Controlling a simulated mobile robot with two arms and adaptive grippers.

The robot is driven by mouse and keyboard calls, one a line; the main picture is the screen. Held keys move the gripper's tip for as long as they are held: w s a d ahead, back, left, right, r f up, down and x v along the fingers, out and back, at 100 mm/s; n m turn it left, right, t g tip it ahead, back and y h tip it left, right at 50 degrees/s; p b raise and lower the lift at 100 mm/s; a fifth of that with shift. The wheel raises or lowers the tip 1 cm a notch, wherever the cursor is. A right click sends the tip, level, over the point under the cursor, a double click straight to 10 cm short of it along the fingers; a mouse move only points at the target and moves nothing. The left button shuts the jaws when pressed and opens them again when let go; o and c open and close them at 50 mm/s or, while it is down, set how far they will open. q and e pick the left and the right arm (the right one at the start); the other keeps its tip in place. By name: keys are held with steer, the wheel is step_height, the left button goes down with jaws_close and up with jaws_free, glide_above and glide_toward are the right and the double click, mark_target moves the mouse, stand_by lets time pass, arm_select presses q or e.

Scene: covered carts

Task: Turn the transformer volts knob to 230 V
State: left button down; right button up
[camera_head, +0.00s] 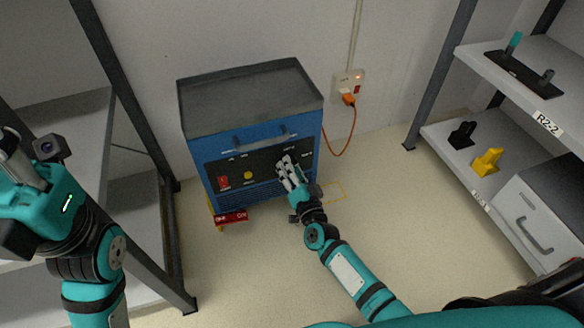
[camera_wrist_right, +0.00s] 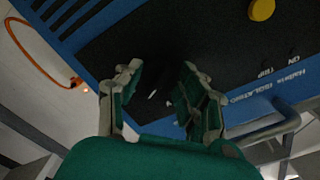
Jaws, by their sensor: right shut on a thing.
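The blue transformer cabinet (camera_head: 255,140) stands against the wall with a dark front panel. My right gripper (camera_head: 287,166) reaches the right part of that panel. In the right wrist view my right gripper (camera_wrist_right: 160,84) has its fingers on both sides of a dark volts knob (camera_wrist_right: 153,96), shut on it. A small white mark shows between the fingers. The knob's setting and the volt figures cannot be read. My left gripper (camera_head: 25,185) is at the left edge of the head view, away from the cabinet, partly cut off; its fingertips are unclear.
An orange cable runs to a wall socket (camera_head: 348,88). Shelves stand left and right; the floor in front is clear.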

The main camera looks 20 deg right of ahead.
steer(key=m, duration=0.5)
stand_by(0.6)
steer(key=o, duration=1.2)
steer(key=shift+c, duration=0.2)
steer(key=shift+s, duration=0.1)
steer(key=s, duration=1.2)
steer(key=shift+d, duration=0.15)
steer(key=shift+w, duration=0.1)
